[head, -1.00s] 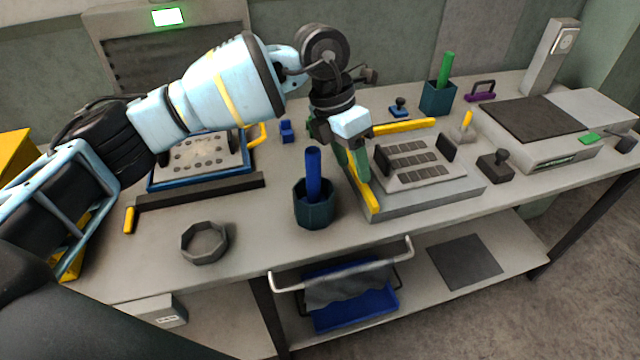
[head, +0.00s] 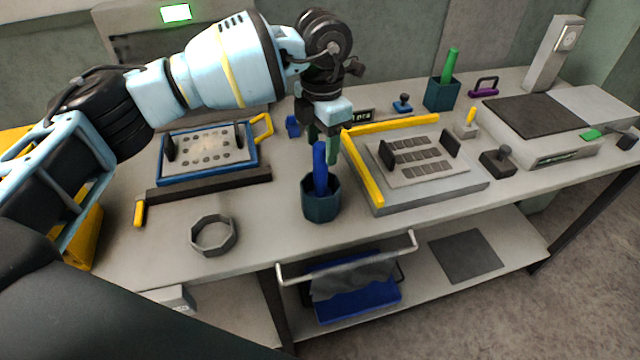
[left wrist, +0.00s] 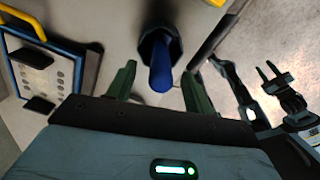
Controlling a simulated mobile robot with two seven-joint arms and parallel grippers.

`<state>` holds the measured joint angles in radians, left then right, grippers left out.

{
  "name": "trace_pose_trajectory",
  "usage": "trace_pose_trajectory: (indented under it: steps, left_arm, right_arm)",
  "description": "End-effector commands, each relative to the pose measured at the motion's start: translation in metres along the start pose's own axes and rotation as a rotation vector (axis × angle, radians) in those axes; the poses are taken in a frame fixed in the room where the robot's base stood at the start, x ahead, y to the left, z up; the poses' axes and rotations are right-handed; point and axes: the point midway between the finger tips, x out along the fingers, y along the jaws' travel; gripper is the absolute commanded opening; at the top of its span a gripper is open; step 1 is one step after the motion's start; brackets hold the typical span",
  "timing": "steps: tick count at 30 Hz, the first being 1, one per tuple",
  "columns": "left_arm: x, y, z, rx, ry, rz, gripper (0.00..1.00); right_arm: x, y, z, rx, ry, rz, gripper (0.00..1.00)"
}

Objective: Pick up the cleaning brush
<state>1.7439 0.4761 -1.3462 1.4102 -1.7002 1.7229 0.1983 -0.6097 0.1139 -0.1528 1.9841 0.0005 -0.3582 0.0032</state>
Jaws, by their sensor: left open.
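A blue handle (head: 320,168), which looks like the cleaning brush's, stands upright in a dark teal octagonal cup (head: 321,204) near the table's front edge. Its lower end is hidden in the cup. My left gripper (head: 323,150) is open and points down just above and behind the handle. In the left wrist view the handle (left wrist: 161,72) shows between the two green fingers of my left gripper (left wrist: 160,82), with a gap on each side. My right gripper (left wrist: 277,78) seems to show small and dark at the right of that view; its jaw state is unclear.
A grey press plate (head: 430,195) with yellow bars stands close right of the cup. A blue-framed tray (head: 206,178) lies left, with a grey ring (head: 212,234) in front. A green handle (head: 449,66) stands in another cup (head: 441,95) farther back.

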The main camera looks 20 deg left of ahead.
Motion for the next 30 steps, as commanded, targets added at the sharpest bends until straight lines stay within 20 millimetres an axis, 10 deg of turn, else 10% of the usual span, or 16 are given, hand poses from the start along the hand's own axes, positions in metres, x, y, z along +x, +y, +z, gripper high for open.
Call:
trace_pose_trajectory:
  steps: [20, 30]
  left_arm:
    - [0.050, -0.002, -0.005, 0.001, 0.001, 0.000, 0.52]
    - [0.050, -0.002, -0.005, 0.001, 0.001, 0.000, 0.09]
  right_arm:
    - [-0.003, 0.001, -0.009, -0.002, 0.016, 0.002, 0.36]
    - [-0.003, 0.001, -0.009, -0.003, 0.015, 0.002, 0.36]
